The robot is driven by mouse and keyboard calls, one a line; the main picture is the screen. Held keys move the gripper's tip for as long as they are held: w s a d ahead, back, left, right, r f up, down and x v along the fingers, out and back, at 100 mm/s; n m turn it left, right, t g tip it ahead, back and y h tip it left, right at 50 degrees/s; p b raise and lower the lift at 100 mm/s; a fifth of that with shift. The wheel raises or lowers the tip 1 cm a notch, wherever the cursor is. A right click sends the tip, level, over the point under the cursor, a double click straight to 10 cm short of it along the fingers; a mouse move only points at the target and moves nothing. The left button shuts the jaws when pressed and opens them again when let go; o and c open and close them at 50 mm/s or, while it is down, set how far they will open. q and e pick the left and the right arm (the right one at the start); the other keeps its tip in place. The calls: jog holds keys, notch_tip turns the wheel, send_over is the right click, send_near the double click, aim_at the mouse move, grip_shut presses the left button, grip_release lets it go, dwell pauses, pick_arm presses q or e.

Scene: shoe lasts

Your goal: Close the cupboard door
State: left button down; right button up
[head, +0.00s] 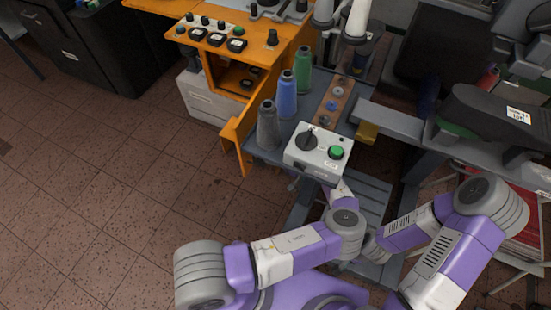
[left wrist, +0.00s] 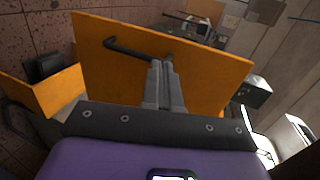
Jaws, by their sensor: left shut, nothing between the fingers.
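The orange cupboard door (head: 241,148) stands open in the head view, seen nearly edge-on, jutting toward me from the orange cupboard (head: 207,68). The cupboard's interior shows. In the left wrist view the orange door panel (left wrist: 225,80) fills the middle, with a black bar handle (left wrist: 125,50) across it. My left gripper (left wrist: 160,66) is shut and empty, its fingertips in front of the panel close to the handle. I cannot tell whether they touch. In the head view my left gripper is hidden below the control box. My right gripper is not visible.
A grey control box (head: 318,155) with a green button sits at the near bench edge. The tiled floor (head: 130,165) at left is clear.

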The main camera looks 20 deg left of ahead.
aim_at(241, 152)
pick_arm(q)
jog(key=x, duration=0.2)
jog(key=b+x, duration=0.1)
jog(key=x, duration=0.5)
jog(key=shift+a+r, duration=0.2)
jog(key=shift+r, duration=0.05)
jog(key=shift+a+b, duration=0.3)
jog(key=shift+a, duration=0.35)
